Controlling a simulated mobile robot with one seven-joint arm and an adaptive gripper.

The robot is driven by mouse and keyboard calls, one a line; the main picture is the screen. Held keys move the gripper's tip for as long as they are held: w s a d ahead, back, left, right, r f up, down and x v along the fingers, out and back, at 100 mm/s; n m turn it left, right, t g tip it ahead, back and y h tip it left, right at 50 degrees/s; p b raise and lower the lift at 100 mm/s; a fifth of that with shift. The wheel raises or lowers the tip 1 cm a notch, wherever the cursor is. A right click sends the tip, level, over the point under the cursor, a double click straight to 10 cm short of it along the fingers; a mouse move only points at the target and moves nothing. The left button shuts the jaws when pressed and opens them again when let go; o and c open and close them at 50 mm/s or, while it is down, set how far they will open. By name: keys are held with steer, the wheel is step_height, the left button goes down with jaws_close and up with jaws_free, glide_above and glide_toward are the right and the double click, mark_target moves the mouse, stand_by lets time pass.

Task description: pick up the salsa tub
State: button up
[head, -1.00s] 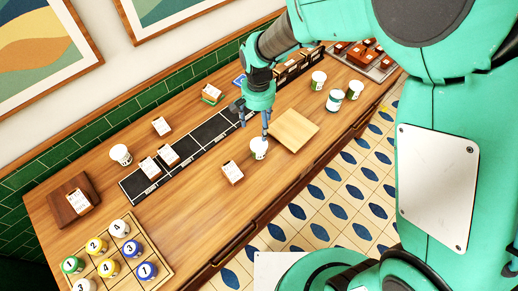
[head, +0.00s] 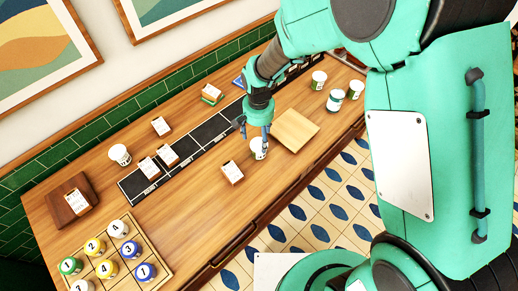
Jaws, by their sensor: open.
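A small white tub (head: 259,153) stands on the wooden counter just left of a light wooden board. My gripper (head: 254,131) is open and points down at this tub. One finger overlaps the tub's top in the picture; I cannot tell whether it touches. Other white-and-green tubs stand at the right: one at the back (head: 319,81), one nearer (head: 335,101) and one beside it (head: 355,90). Another white tub (head: 119,154) stands at the left. The labels are too small to read, so I cannot tell which is the salsa tub.
The light board (head: 296,130) lies close right of the gripper. A small labelled box (head: 232,173) stands to the left. A dark strip of panels (head: 205,135) runs behind. A tray of numbered balls (head: 120,262) and a dark wooden block (head: 72,200) are at the left.

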mark_target(259, 144)
steer(key=shift+s+f+b, duration=0.1)
steer(key=shift+f+b, duration=0.3)
steer(key=shift+f, duration=2.2)
steer(key=c, duration=1.3)
